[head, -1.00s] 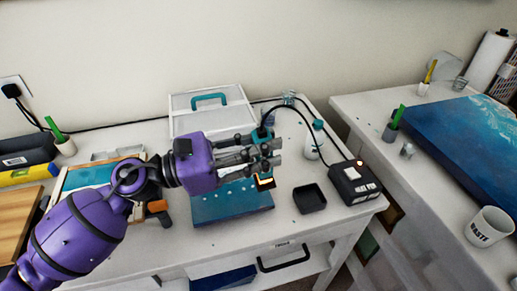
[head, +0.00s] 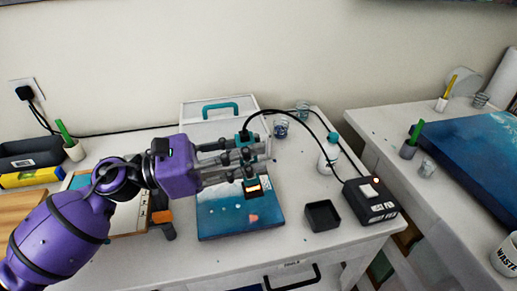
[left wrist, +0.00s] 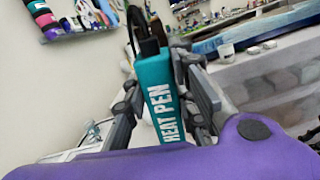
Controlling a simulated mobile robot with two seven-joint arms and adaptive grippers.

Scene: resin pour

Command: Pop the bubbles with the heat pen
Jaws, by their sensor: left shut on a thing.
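The heat pen (left wrist: 158,95) is teal with white lettering in the left wrist view, where it stands between the fingers of my left gripper (left wrist: 165,105). In the head view my left gripper (head: 240,160) is shut on the pen, whose dark tip end (head: 252,187) glows orange and points down. The tip is above the blue panel (head: 215,222), apart from it as far as I can see. The panel has several pale spots on it and an orange glow under the pen. I cannot make out single bubbles. My right gripper is not in view.
A black control box (head: 371,203) with a lit red light joins the pen by a black cable (head: 318,118). A small black tray (head: 322,216) sits right of the panel. A white bottle (head: 328,157) and a white case (head: 190,108) stand behind.

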